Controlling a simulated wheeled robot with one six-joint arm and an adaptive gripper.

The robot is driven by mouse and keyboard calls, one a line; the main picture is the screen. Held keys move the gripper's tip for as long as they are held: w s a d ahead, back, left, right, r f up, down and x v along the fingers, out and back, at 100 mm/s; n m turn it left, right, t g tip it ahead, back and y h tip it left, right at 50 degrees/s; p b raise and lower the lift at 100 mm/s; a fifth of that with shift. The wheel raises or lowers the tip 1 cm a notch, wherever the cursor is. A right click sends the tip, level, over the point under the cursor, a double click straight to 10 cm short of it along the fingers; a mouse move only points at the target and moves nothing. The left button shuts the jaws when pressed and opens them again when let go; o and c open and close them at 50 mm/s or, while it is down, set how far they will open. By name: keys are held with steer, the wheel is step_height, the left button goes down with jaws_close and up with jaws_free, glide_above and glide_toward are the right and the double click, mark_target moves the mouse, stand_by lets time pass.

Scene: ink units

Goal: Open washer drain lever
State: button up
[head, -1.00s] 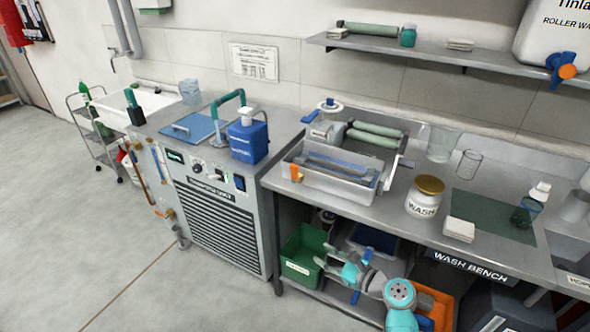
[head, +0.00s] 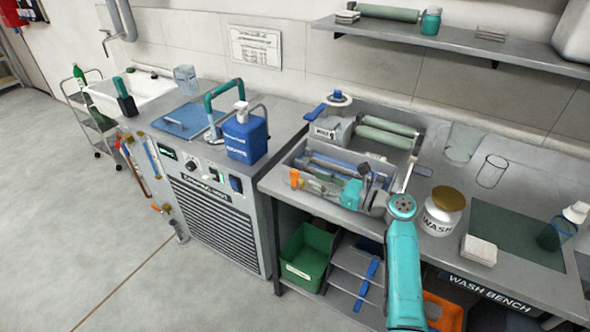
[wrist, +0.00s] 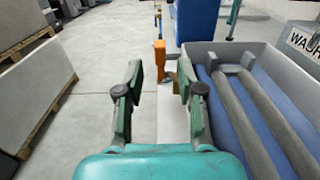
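The drain lever is a small orange lever (head: 295,179) standing upright at the left front corner of the grey roller washer (head: 330,211). In the wrist view the orange lever (wrist: 159,58) stands ahead, between the fingertips in the picture, with a brass-coloured fitting beside it. My gripper (wrist: 159,78) is open and empty, and its two dark green fingers are apart. In the head view my gripper (head: 318,185) is at the washer's front, pointing left toward the lever, with a short gap. The washer's blue trough and grey bars (wrist: 258,110) lie right of the fingers.
A blue jug (head: 246,136) stands on the cabinet left of the washer. A WASH jar (head: 441,211) and white block (head: 479,250) stand right of my arm. A green bin (head: 307,256) sits below the bench. Floor in front is clear.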

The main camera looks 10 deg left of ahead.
mark_target(295, 171)
steer(key=x, duration=0.8)
steer(key=shift+w+a, duration=0.1)
steer(key=shift+a, duration=0.1)
jaws_close()
